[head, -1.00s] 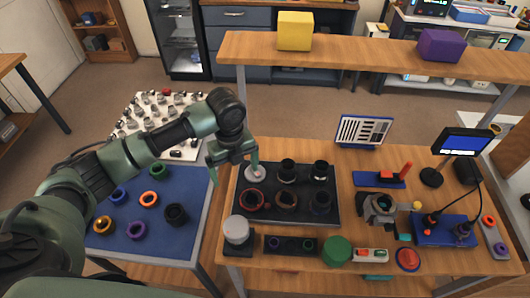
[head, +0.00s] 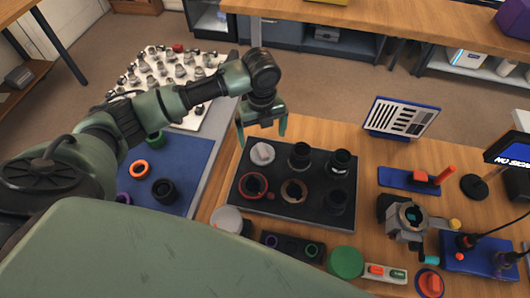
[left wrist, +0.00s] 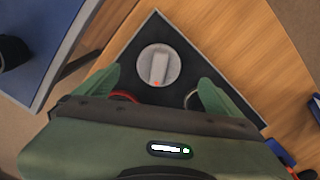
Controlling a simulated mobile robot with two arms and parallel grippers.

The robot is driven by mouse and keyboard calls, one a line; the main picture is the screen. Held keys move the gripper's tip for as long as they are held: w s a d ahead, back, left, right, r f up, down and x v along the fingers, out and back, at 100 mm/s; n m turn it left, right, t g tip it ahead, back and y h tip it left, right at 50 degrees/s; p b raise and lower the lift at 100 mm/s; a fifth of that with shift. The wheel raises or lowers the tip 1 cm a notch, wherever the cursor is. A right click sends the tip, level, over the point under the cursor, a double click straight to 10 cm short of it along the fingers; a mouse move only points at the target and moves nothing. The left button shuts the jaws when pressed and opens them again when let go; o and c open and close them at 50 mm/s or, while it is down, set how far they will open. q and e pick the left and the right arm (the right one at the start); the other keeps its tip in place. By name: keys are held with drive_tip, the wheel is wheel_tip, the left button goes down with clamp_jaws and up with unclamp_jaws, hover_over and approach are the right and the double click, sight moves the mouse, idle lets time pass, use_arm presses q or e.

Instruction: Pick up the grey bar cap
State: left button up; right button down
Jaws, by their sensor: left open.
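The grey bar cap (head: 262,153) is a light grey disc with a raised bar across it. It lies at the far left corner of the dark tray (head: 240,199). My left gripper (head: 262,132) is open and empty, above and just beyond the cap in the head view. My right gripper is not in view.
The tray also holds two black lens parts (head: 300,155) (head: 340,162), a red ring (head: 253,185) and a brown ring (head: 293,191). A blue mat (head: 190,165) with rings lies left. A pale cylinder (head: 229,219) stands near the tray's front left.

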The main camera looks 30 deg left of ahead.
sight(262, 150)
use_arm(q)
wheel_tip(262, 150, down, 2)
drive_tip(key=f, duration=0.1)
drive_tip(key=f+p, duration=0.1)
drive_tip(key=f, duration=0.1)
drive_tip(key=f+p, duration=0.1)
drive_tip(key=shift+s+d+f, duration=0.15)
drive_tip(key=shift+s+f, duration=0.05)
drive_tip(key=shift+s, duration=0.1)
drive_tip(key=shift+f, duration=0.4)
drive_tip(key=shift+c, duration=0.4)
drive_tip(key=c, duration=1.4)
